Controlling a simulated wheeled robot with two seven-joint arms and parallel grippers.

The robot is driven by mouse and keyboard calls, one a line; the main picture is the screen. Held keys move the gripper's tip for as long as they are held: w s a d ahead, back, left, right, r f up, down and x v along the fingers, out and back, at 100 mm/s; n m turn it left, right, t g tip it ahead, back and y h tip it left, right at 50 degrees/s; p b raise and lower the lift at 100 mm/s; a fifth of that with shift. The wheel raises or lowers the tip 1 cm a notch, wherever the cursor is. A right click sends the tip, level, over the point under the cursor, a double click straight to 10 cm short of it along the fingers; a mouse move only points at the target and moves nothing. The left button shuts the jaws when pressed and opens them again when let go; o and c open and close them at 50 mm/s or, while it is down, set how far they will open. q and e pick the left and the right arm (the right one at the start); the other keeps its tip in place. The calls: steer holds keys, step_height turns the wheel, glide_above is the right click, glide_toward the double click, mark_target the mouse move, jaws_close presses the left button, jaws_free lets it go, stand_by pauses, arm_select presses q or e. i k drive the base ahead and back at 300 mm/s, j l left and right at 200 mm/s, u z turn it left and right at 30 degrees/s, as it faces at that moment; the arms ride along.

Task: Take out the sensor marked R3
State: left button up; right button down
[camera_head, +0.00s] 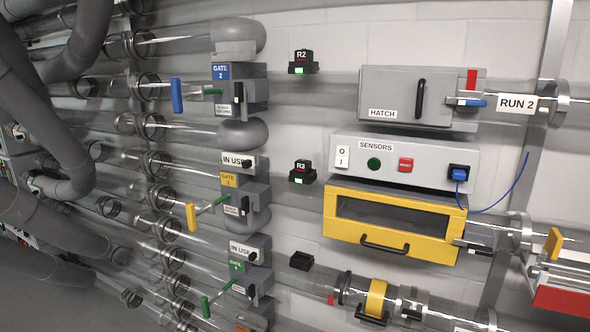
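The sensor marked R3 (302,171) is a small black block with a white R3 label and a lit green spot at its lower front. It sits in the middle of the view, on or just in front of the pale block wall, left of the sensors panel. A like sensor marked R2 (303,62) is above it, also with a green light. An empty-looking black holder (301,261) is below it. Neither of my grippers is in view, so nothing shows near R3.
A grey hatch box (412,84), a sensors panel (345,181) with a blue plug and cable, and a yellow-framed drawer (345,232) are to the right. Gate units (228,80) with coloured handles and clear tubes stand left of R3. Grey pipes (75,150) crowd the far left.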

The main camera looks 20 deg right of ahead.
mark_target(301, 165)
steer(key=i+j+u, duration=0.3)
steer(key=u, duration=0.2)
steer(key=i+j+u, duration=0.2)
steer(key=i, duration=0.3)
steer(key=i+j+u, duration=0.1)
steer(key=i+u, duration=0.15)
steer(key=i, duration=0.2)
steer(key=i+z, duration=0.15)
steer(key=z, duration=0.25)
steer(key=i+z, duration=0.15)
steer(key=z, duration=0.25)
steer(key=i+z, duration=0.1)
steer(key=z, duration=0.3)
steer(key=j, duration=0.1)
